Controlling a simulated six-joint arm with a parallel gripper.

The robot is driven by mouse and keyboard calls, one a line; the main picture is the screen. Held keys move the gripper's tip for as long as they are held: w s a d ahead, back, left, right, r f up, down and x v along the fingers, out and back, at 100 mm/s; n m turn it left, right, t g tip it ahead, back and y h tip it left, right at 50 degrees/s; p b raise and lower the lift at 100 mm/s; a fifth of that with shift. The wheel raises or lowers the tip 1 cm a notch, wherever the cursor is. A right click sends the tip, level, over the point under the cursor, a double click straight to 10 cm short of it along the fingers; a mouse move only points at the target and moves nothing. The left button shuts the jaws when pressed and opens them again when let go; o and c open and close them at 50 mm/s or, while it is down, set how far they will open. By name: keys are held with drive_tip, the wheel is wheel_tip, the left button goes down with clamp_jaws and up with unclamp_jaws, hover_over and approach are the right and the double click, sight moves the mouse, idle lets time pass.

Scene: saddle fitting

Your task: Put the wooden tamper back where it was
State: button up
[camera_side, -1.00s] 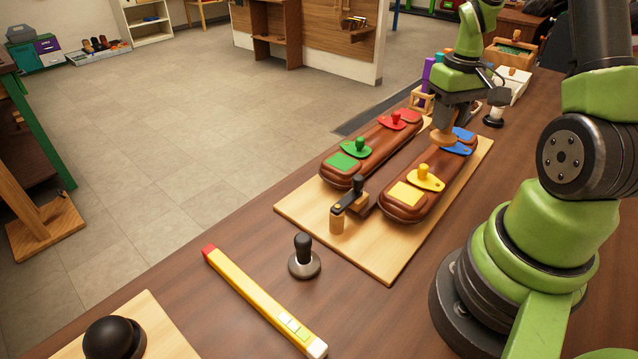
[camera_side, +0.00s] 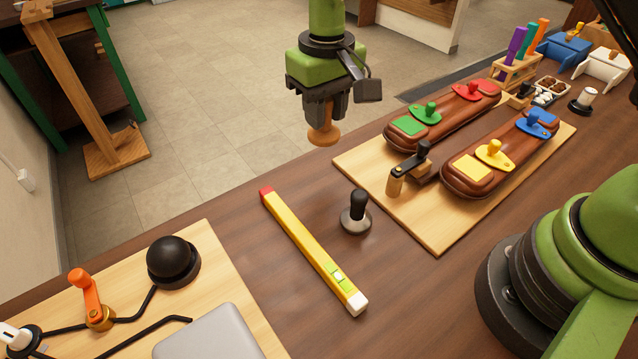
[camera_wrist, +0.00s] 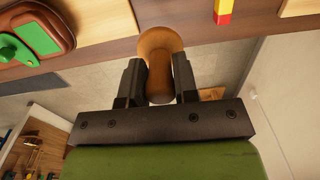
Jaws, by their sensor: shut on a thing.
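The wooden tamper (camera_side: 323,136) is held by my gripper (camera_side: 324,112), its rounded brown end hanging below the fingers. In the side view it is in the air, over the table's back edge or the floor beyond; its height is hard to tell. In the wrist view the tamper (camera_wrist: 160,52) sits between the two dark fingers of my gripper (camera_wrist: 159,84), which are shut on it. Its upper part is hidden by the fingers in the side view. A black-handled tamper (camera_side: 357,212) with a metal base stands upright on the table, apart from my gripper.
A yellow level (camera_side: 305,245) lies on the table. A board (camera_side: 425,235) at right bears two brown saddle-shaped pieces with coloured plates, and a clamp (camera_side: 410,168). A board (camera_side: 215,240) at left bears a black dome (camera_side: 173,261). Table between the boards is partly clear.

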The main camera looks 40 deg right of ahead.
sight(320, 141)
drive_tip(key=f, duration=0.2)
drive_tip(key=a+f, duration=0.1)
drive_tip(key=f, duration=0.2)
drive_tip(key=shift+s+f, duration=0.1)
drive_tip(key=shift+f, duration=2.4)
drive_tip(key=shift+f, duration=0.1)
drive_tip(key=o, duration=0.8)
wheel_tip(320, 141, up, 12)
drive_tip(key=shift+r, duration=0.2)
